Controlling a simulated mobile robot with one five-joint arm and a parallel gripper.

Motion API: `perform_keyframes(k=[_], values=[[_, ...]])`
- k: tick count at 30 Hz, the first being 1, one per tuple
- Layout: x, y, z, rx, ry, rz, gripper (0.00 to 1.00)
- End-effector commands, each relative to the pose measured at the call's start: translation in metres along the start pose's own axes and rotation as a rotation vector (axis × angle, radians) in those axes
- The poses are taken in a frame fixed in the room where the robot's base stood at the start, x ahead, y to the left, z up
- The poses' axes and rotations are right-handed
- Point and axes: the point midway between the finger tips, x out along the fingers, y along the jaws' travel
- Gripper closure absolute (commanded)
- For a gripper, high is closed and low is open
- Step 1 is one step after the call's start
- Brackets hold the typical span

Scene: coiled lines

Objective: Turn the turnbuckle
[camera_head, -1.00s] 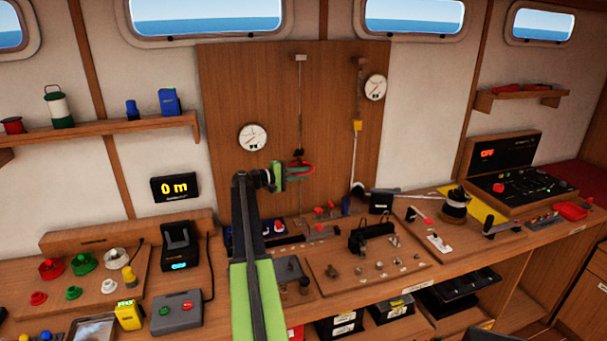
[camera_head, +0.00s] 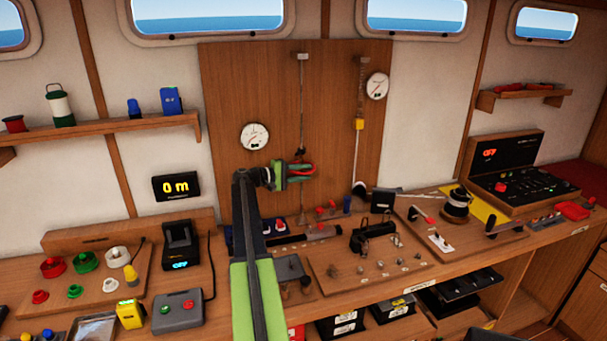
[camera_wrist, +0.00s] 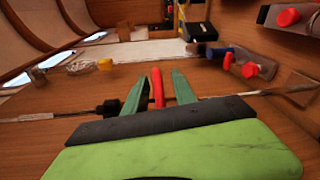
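The turnbuckle sits on the thin vertical wire (camera_head: 302,100) on the wooden panel. A red part of the turnbuckle (camera_wrist: 157,88) shows as an upright bar in the wrist view, and as a small red shape in the head view. My gripper (camera_head: 300,170) is at it from the left. In the wrist view, the green fingers of my gripper (camera_wrist: 158,86) stand apart on either side of the red part, with narrow gaps visible. A black fitting (camera_wrist: 108,108) on the wire lies left of the fingers. My gripper's palm hides part of the wire.
A round dial (camera_head: 255,136) is left of the wire, and another dial (camera_head: 377,86) is upper right. A second line with a yellow piece (camera_head: 358,124) runs to the right. The bench below carries boards with small fittings (camera_head: 370,260). Bare panel surrounds the gripper.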

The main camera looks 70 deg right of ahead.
Motion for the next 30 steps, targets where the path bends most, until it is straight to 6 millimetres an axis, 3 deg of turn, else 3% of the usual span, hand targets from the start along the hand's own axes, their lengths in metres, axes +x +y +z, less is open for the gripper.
perform_keyframes(k=[4, 7, 21, 25, 30], values=[[-0.004, 0.001, 0.000, 0.000, 0.000, 0.001, 0.68], [-0.017, 0.001, 0.000, 0.000, 0.002, 0.002, 0.68], [-0.143, 0.002, 0.001, 0.000, 0.002, 0.001, 0.68], [-0.164, 0.001, 0.001, 0.000, 0.001, 0.001, 0.68], [-0.174, 0.001, 0.001, 0.001, 0.000, 0.001, 0.68]])
